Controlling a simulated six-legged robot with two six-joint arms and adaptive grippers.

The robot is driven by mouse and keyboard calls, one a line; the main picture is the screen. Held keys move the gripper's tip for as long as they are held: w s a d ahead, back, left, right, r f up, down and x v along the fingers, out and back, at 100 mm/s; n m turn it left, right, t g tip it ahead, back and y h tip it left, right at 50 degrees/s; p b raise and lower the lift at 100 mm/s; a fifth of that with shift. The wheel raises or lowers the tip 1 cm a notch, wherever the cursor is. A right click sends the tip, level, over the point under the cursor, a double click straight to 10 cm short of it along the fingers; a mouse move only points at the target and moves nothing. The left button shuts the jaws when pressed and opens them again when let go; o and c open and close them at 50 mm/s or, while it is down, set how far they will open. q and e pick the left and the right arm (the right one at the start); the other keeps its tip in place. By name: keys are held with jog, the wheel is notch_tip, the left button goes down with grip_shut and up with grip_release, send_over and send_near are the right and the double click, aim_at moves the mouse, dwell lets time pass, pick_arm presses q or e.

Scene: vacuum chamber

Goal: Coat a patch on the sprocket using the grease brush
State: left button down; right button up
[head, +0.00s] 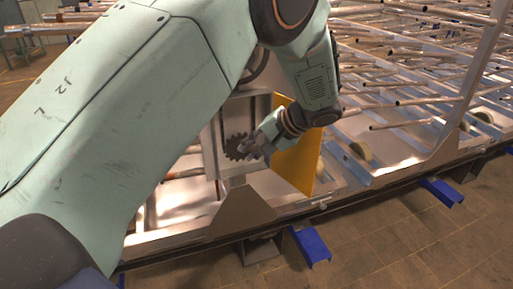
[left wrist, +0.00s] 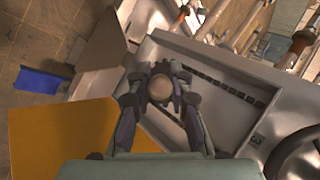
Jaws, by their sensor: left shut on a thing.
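The sprocket (head: 236,148) is a dark toothed disc in front of a pale metal panel in the head view, partly hidden by my left gripper. My left gripper (head: 257,146) is just right of it and overlaps its right edge in the picture; I cannot tell if anything touches. The brush's bristles are hidden. My right gripper is in neither view.
A yellow panel (head: 299,160) stands right beside the gripper; it also fills the lower left of the left wrist view (left wrist: 60,142). Racks of metal tubes (head: 400,105) lie behind. Blue feet (head: 311,246) stick out at the front edge. The floor in front is clear.

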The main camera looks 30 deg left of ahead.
pick_arm(q)
jog(key=w+d, duration=0.2)
jog(key=w, duration=0.1)
jog(key=shift+d+r, duration=0.25)
jog(key=shift+r, duration=0.15)
dwell(1.5)
jog(key=shift+s, duration=0.15)
